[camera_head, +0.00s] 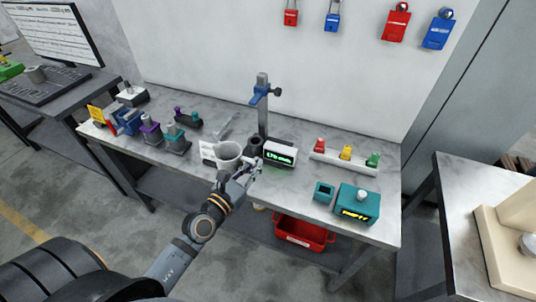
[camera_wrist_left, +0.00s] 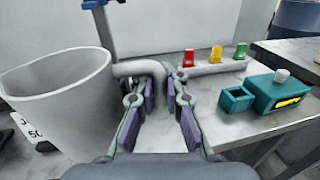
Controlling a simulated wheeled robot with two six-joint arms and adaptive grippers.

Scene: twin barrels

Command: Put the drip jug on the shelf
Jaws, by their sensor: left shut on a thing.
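The drip jug is a grey, open-topped cup with a side handle (camera_head: 228,155). In the left wrist view the jug (camera_wrist_left: 58,105) fills the left side, upright, with its handle reaching right between my fingers. My left gripper (camera_head: 253,168) is at the front of the workbench and shut on that handle; its purple-padded fingers show in the wrist view (camera_wrist_left: 162,95). I cannot tell if the jug's base touches the bench. A dark lower shelf (camera_head: 170,192) shows under the workbench. My right gripper is out of view.
The marble-topped workbench (camera_head: 290,187) carries a blue-clamped stand (camera_head: 263,105), a green-lit display (camera_head: 280,153), red, yellow and green pieces, and a teal box (camera_head: 357,203). A red bin (camera_head: 303,234) is below. Several coloured blocks crowd the left end. Another table (camera_head: 455,185) stands right.

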